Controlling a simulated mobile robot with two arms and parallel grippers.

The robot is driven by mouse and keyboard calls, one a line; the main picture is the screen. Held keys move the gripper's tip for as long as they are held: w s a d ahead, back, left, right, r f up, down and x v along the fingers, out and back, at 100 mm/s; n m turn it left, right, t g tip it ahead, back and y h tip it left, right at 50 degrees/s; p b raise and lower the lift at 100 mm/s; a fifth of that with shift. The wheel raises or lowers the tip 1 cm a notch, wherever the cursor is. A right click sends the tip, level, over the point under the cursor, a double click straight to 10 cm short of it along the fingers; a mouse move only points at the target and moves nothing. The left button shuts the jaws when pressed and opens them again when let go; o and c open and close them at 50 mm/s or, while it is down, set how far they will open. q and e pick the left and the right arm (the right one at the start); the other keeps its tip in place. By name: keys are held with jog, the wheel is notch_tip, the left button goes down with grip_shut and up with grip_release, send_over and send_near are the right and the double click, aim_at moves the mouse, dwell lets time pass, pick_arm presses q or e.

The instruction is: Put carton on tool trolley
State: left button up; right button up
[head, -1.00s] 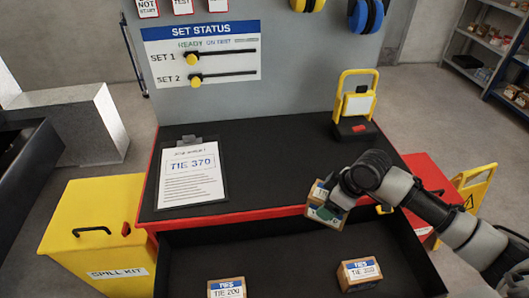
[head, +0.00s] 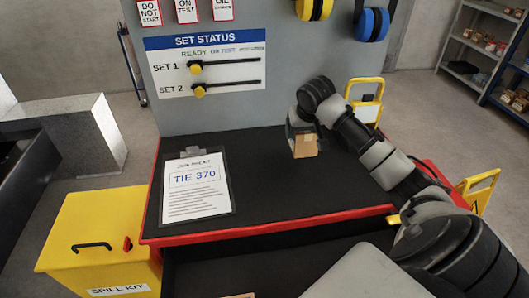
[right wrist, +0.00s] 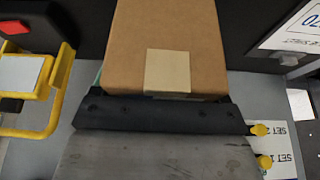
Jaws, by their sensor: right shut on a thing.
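The carton (head: 305,146) is a small brown box, held over the back middle of the tool trolley (head: 270,195), which has a black top with a red edge. I cannot tell whether the carton touches the top. My right gripper (head: 297,126) is shut on it and partly hides it. In the right wrist view the carton (right wrist: 168,35) shows brown cardboard with a pale tape strip, against the dark gripper (right wrist: 160,112). My left gripper is not in view.
A clipboard (head: 195,187) reading TIE 370 lies on the left of the top. A yellow-framed lamp (head: 366,103) stands at the back right, behind my arm. The open drawer (head: 215,270) is below the front edge. A yellow spill kit bin (head: 95,235) stands left.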

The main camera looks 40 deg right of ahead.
jog(key=w+a+f, duration=0.1)
jog(key=w+f, duration=0.2)
jog(key=w+a+f+p, duration=0.1)
jog(key=w+f, duration=0.2)
jog(key=w+a+f, duration=0.1)
jog(key=w+f, duration=0.2)
jog(key=shift+a+f+p, duration=0.15)
jog(key=shift+a+p, duration=0.2)
jog(key=shift+p, duration=0.05)
jog(key=shift+f, duration=0.25)
jog(key=shift+f, duration=0.15)
jog(key=o, duration=1.1)
jog(key=shift+c, duration=0.2)
jog(key=v, duration=1.2)
